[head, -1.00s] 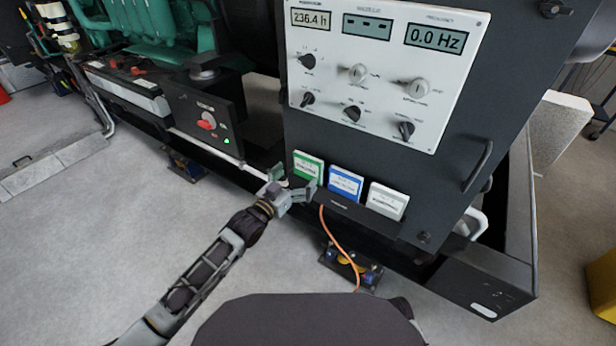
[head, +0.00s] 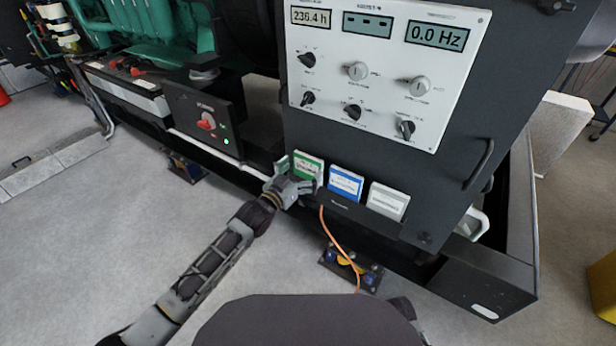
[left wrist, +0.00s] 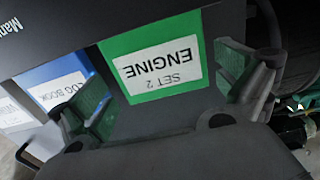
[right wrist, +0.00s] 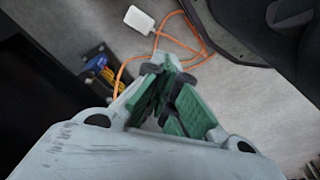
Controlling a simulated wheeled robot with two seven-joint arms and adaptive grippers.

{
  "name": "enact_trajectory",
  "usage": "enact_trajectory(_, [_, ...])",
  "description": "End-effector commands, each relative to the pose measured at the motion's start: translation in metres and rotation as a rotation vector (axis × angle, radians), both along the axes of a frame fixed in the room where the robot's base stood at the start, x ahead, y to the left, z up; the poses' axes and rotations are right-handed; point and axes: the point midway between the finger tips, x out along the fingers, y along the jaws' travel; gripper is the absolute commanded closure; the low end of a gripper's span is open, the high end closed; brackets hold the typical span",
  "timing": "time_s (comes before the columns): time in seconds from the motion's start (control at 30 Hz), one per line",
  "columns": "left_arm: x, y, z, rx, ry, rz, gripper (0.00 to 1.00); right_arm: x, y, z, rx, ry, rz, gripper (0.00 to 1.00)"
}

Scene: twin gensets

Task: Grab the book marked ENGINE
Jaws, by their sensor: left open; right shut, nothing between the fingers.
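The green book marked ENGINE (head: 308,167) stands in a holder on the front of the dark cabinet, leftmost of three books. In the left wrist view its white label reads "SET 2 ENGINE" upside down (left wrist: 160,68). My left gripper (head: 297,177) is open at this book. In the left wrist view its two green-padded fingers (left wrist: 165,98) are on either side of the green book, and I cannot tell whether they touch it. My right gripper (right wrist: 168,98) is shut and empty, low near the floor; it is not clear in the head view.
A blue log book (head: 345,184) and a white book (head: 387,201) stand right of the green one. An orange cable (head: 340,246) hangs below the holder. A switch panel (head: 205,122) is to the left. Grey floor (head: 120,220) is open at the left.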

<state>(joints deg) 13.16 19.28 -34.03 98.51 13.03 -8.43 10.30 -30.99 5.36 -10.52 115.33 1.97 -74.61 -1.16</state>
Motion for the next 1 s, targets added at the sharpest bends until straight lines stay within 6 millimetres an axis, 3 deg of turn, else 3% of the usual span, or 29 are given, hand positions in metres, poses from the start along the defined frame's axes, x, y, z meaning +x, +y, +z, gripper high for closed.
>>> enact_trajectory(0.4, [0.026, -0.017, 0.000, 0.001, 0.001, -0.001, 0.00, 0.002, 0.003, 0.014, 0.011, -0.020, 0.002, 1.00])
enact_trajectory(0.93, [0.027, -0.018, 0.001, 0.001, 0.001, -0.001, 0.00, 0.002, 0.003, 0.014, 0.011, -0.022, 0.003, 1.00])
enact_trajectory(1.0, [0.027, -0.018, 0.001, 0.001, 0.001, -0.001, 0.08, 0.002, 0.003, 0.014, 0.011, -0.022, 0.003, 1.00])
